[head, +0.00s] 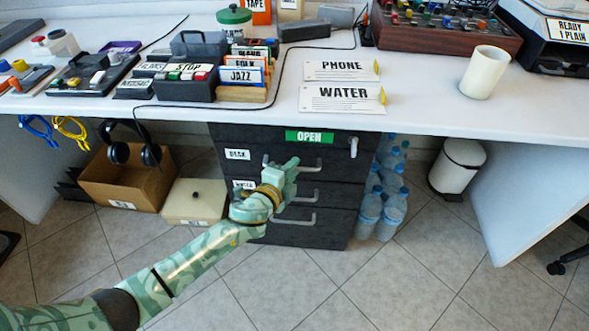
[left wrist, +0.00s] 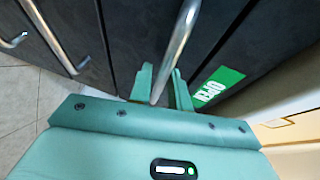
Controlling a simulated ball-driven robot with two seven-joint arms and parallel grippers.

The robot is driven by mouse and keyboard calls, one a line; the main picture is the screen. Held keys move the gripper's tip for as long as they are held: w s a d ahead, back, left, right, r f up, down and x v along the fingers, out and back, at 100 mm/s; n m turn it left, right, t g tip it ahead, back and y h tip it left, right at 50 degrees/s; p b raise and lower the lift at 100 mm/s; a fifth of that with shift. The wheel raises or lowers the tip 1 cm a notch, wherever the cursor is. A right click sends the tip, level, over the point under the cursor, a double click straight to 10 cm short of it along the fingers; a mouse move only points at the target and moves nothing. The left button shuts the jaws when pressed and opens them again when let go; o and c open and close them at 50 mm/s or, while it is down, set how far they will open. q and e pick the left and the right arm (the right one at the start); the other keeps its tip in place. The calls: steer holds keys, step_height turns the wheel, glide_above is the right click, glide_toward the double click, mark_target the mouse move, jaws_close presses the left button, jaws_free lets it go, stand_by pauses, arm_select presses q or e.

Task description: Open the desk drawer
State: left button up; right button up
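The black drawer unit (head: 330,225) stands under the white desk, its drawer fronts looking flush. The desk drawer (head: 260,157) has a white DESK label (head: 237,154) and a silver bar handle (head: 311,166). My left gripper (head: 290,168) is at this handle and hides part of it. In the left wrist view the handle (left wrist: 180,40) runs between the two fingertips of the left gripper (left wrist: 162,85). The fingers stand apart on either side of the bar; firm contact is not clear. My right gripper is not in view.
A green OPEN sign (head: 309,137) is above the handle. Lower drawer handles (head: 297,221) stick out below. Water bottles (head: 383,205) stand to the right, a cardboard box (head: 120,180) and a beige box (head: 195,203) to the left. The floor in front is clear.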

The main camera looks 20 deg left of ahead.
arm_select(q)
steer(key=shift+w, duration=0.35)
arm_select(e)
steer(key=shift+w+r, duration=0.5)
arm_select(q)
jaws_close()
steer(key=shift+s, duration=0.1)
